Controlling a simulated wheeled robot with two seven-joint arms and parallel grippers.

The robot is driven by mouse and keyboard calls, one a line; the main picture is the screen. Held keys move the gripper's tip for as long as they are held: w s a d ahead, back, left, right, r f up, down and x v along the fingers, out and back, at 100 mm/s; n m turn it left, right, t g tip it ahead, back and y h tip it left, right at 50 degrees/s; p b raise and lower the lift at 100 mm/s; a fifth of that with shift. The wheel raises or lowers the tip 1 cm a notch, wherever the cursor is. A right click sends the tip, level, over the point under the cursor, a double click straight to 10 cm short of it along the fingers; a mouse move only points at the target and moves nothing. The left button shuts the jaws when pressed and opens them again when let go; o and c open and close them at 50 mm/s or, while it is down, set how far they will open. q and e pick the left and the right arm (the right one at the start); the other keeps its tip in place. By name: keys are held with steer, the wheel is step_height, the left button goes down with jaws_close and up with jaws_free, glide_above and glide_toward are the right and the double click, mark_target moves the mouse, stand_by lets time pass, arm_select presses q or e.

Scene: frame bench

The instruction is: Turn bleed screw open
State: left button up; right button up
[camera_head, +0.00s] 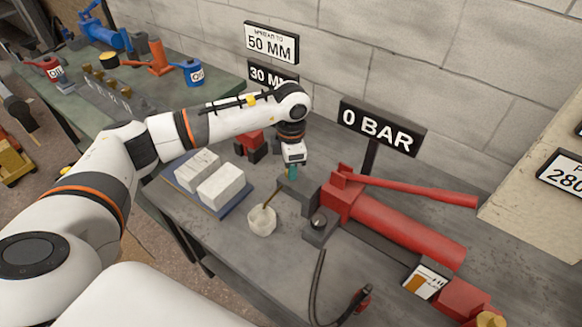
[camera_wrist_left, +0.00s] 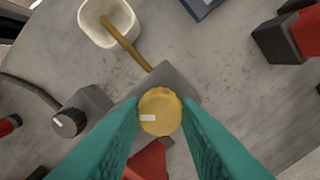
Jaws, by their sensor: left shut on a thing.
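The bleed screw (camera_wrist_left: 160,112) is a round yellow knurled knob with a white mark at its left, on a grey block (camera_wrist_left: 176,78) in the left wrist view. My left gripper (camera_head: 291,172) is over that block (camera_head: 297,192) beside the red hand pump (camera_head: 400,228) in the head view. Its teal fingers (camera_wrist_left: 160,106) sit on both sides of the knob and are shut on it. In the head view the gripper hides the screw. My right gripper is not in view.
A white cup (camera_head: 262,222) with a brown stick stands left of the block. A black knob (camera_head: 319,221) is near the pump's end. A "0 BAR" sign (camera_head: 381,126) stands behind. White blocks (camera_head: 221,187) lie on a blue tray at left. A hose (camera_head: 318,285) lies in front.

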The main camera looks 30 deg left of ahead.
arm_select(q)
steer(key=n+b, duration=0.1)
steer(key=n, duration=0.4)
steer(key=shift+n, duration=0.3)
stand_by(0.5)
steer(key=o, duration=1)
steer(key=shift+c, duration=0.2)
step_height(320, 180, up, 12)
steer(key=b, duration=0.1)
